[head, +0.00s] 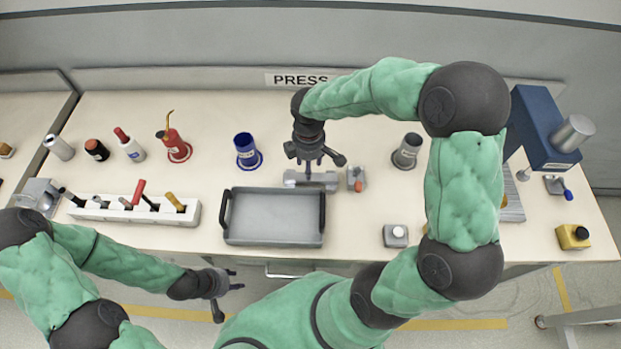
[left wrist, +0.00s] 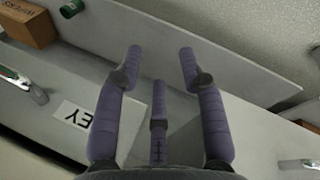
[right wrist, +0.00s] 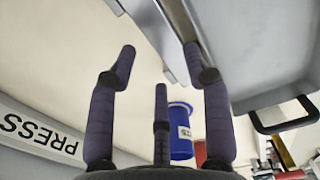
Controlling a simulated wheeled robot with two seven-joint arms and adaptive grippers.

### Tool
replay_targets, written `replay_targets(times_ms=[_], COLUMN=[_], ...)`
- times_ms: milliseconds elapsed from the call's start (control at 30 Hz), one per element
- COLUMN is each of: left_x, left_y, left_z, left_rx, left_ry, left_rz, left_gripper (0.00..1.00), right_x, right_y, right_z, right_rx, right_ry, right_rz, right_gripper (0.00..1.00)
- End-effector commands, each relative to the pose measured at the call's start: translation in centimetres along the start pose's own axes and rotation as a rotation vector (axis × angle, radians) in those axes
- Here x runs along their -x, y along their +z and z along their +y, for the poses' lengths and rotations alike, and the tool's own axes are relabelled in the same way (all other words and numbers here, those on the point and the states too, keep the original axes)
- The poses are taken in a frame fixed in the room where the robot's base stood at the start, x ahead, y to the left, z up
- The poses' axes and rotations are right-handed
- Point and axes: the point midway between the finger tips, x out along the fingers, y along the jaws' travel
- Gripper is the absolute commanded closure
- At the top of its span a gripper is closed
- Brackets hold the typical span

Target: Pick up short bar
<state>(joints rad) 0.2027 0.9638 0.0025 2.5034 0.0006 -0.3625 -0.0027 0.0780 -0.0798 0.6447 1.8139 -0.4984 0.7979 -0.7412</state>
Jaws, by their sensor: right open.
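A short grey metal bar (head: 328,177) lies on the bench just behind the grey tray (head: 232,238). It looks like the metallic strip (right wrist: 172,32) beside the tray in the right wrist view. My right gripper (head: 313,160) points down over the bar, its fingers spread with nothing held. The fingers partly hide the bar in the head view, and I cannot tell whether they touch it. My left gripper (head: 231,288) is in front of the bench's front edge, its fingers apart and empty. They also show spread in the left wrist view (left wrist: 160,65).
A small grey fixture with an orange part (head: 357,178) stands just right of the bar. A blue cup (head: 246,150) and grey cup (head: 407,150) stand on either side. A white tool rack (head: 130,211) is at left, a blue press (head: 545,130) at right.

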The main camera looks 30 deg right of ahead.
Motion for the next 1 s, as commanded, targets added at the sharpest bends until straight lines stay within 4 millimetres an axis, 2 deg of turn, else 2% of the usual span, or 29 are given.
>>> replay_targets(times_ms=[200, 300, 567, 700, 733, 1000], left_x=[-1.6, -2.0, -1.9, -1.9, -1.9, -1.9], left_y=[-0.1, -0.1, -0.1, -0.1, -0.1, -0.1], left_z=[-0.6, -0.7, -0.7, -0.7, -0.7, -0.7], left_rx=[0.000, 0.000, 0.000, 0.000, 0.000, 0.000], left_ry=[0.000, 0.000, 0.000, 0.000, 0.000, 0.000], left_rz=[0.000, 0.000, 0.000, 0.000, 0.000, 0.000], left_gripper=[0.60, 0.60, 0.60, 0.60, 0.60, 0.60], right_x=[-3.4, -4.5, -4.5, -4.5, -4.5, -4.4], right_y=[0.1, 0.1, 0.1, 0.1, 0.1, 0.1], right_z=[-0.2, -0.2, -0.1, -0.2, -0.2, -0.1], right_rx=[0.000, -0.001, 0.000, 0.000, 0.000, 0.000], right_ry=[-0.004, -0.003, -0.001, -0.001, -0.001, -0.001], right_rz=[-0.001, -0.001, 0.000, 0.000, 0.000, 0.000], right_gripper=[0.50, 0.50, 0.50, 0.90, 0.94, 0.94])
